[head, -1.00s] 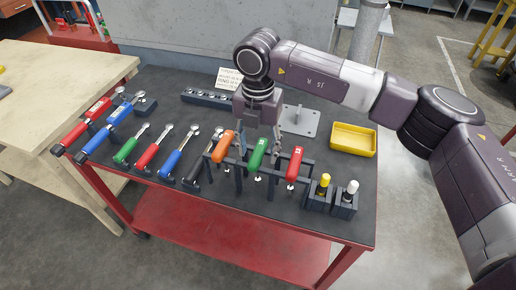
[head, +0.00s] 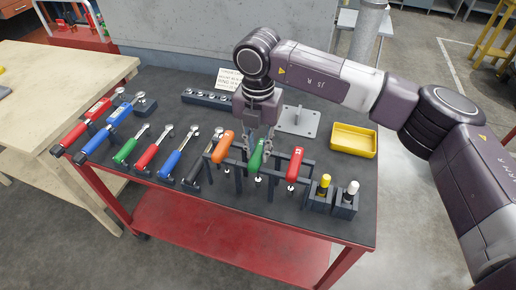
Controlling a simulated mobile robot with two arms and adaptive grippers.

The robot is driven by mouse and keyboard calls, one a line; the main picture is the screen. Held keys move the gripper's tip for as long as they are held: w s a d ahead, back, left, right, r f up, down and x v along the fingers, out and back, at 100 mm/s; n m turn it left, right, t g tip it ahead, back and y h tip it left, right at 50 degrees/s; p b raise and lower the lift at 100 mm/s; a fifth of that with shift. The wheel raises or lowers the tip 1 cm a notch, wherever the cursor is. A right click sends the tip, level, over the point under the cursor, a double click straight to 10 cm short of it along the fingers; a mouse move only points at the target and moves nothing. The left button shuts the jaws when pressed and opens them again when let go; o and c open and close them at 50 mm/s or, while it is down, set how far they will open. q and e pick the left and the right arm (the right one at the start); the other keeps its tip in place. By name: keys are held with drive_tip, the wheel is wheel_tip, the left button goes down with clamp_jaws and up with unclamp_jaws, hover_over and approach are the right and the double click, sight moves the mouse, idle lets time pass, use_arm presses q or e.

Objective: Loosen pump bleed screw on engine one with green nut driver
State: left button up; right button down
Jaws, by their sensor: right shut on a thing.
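The green nut driver (head: 257,157) stands handle-up in a dark rack (head: 237,172) on the tool cart, between an orange-handled driver (head: 226,142) and a red-handled driver (head: 294,164). My right gripper (head: 258,147) reaches down from above and is shut on the green handle, with a finger on either side. The driver's tip still shows below the rack's rail. My left gripper is not in view. No engine or bleed screw is in view.
The cart's dark top (head: 325,216) also holds several wrenches at the left, a socket rail (head: 208,97), a grey plate (head: 298,121), a yellow tray (head: 353,140) and two small holders with yellow and white-capped items at the front right. A wooden bench (head: 52,95) stands left.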

sight(258, 151)
idle(0.3)
wheel_tip(258, 151, up, 16)
drive_tip(key=p, duration=0.7)
idle(0.5)
